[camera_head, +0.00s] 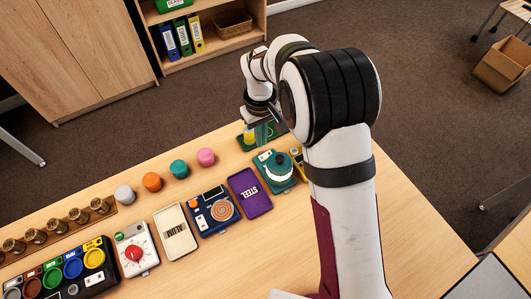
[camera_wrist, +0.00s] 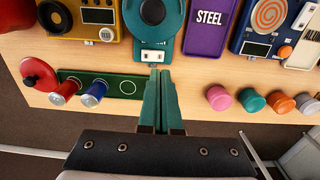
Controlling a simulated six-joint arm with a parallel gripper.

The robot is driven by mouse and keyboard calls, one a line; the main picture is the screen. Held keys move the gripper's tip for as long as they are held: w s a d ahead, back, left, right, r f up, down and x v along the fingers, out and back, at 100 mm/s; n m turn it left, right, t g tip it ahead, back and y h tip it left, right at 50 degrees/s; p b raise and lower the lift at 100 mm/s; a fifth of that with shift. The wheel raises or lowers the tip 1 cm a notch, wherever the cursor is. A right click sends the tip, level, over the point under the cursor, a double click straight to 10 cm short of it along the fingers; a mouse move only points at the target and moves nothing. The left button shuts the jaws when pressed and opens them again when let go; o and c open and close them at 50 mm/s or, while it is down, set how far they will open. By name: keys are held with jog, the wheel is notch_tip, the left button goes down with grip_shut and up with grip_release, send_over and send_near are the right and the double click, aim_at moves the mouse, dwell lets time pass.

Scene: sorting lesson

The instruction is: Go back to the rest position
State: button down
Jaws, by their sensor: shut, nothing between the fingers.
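My gripper (camera_wrist: 160,76) points down over the table's far edge, its two green fingers together with nothing between them. In the head view my gripper (camera_head: 262,132) is partly hidden by my own wrist. In the wrist view the fingers stand just right of a green plate (camera_wrist: 111,84), which holds a red cylinder (camera_wrist: 64,92) and a blue cylinder (camera_wrist: 94,93) beside an empty white ring. The fingertips appear near the edge of a teal device (camera_wrist: 152,20). Whether they touch anything is unclear.
A purple STEEL tray (camera_head: 249,193), a blue board with a copper coil (camera_head: 212,210) and a cream ALUM tray (camera_head: 175,231) line the table. Pink (camera_head: 206,157), teal (camera_head: 179,168), orange (camera_head: 152,181) and grey (camera_head: 125,194) pieces stand behind them. A red knob (camera_wrist: 40,75) is left of the plate.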

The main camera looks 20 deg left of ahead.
jog(key=shift+r, duration=0.15)
jog(key=s+d+r+m+y, duration=0.1)
jog(key=s+d+r+m, duration=0.9)
jog(key=s+d+r, duration=0.6)
jog(key=s+d+f+m, duration=0.1)
jog(key=s+m, duration=0.1)
jog(key=s, duration=0.3)
jog(key=s+d+f+m, duration=0.2)
jog(key=s, duration=0.3)
jog(key=shift+d+f+m+y, duration=0.15)
jog(key=shift+d+m+y, duration=0.15)
jog(key=shift+y, duration=0.1)
